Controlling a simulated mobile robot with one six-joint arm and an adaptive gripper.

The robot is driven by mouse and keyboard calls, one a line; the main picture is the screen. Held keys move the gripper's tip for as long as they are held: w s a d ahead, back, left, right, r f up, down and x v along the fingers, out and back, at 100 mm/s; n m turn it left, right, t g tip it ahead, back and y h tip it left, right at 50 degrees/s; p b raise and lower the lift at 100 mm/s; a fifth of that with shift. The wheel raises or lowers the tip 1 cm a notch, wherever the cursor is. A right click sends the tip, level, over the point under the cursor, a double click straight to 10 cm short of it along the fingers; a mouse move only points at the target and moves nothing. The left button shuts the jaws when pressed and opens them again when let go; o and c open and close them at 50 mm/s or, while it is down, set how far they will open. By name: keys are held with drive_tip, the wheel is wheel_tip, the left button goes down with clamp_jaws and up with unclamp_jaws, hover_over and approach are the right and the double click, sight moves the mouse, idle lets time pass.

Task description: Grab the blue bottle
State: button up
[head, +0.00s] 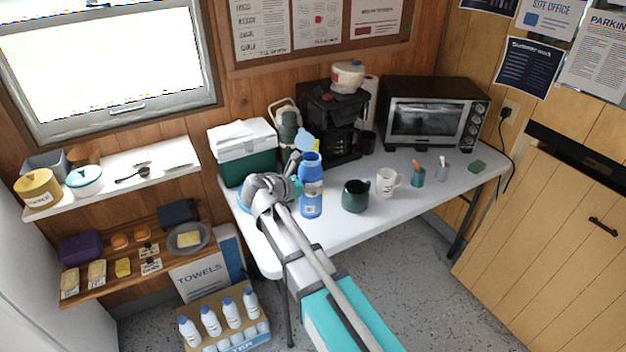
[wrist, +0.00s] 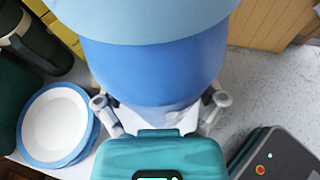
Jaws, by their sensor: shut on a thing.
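The blue bottle (head: 312,192) stands upright at the front left part of the white table (head: 345,228), with a lighter blue top and a pale label band. I cannot tell whether its base touches the table. My gripper (head: 291,166) is at the bottle's left side, partly hidden by my arm and the bottle. In the wrist view the bottle (wrist: 155,68) fills the upper middle, and my gripper (wrist: 160,112) has one finger on each side of it, shut on it.
A blue-rimmed white bowl (wrist: 54,122) is left of the bottle. A dark green mug (head: 355,196) and a white mug (head: 387,182) stand to its right. A green-white cooler (head: 240,160), coffee maker (head: 330,125) and toaster oven (head: 430,115) are behind.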

drive_tip(key=shift+s+a+r+p, duration=0.2)
drive_tip(key=shift+s+r+p, duration=0.2)
drive_tip(key=shift+s, duration=0.4)
drive_tip(key=shift+s+a+r+p, duration=0.25)
drive_tip(key=shift+s+r, duration=0.1)
drive_tip(key=shift+s, duration=0.5)
drive_tip(key=shift+s+a+r+p, duration=0.15)
drive_tip(key=shift+s+r+p, duration=0.25)
drive_tip(key=shift+s, duration=0.4)
drive_tip(key=shift+s, duration=0.1)
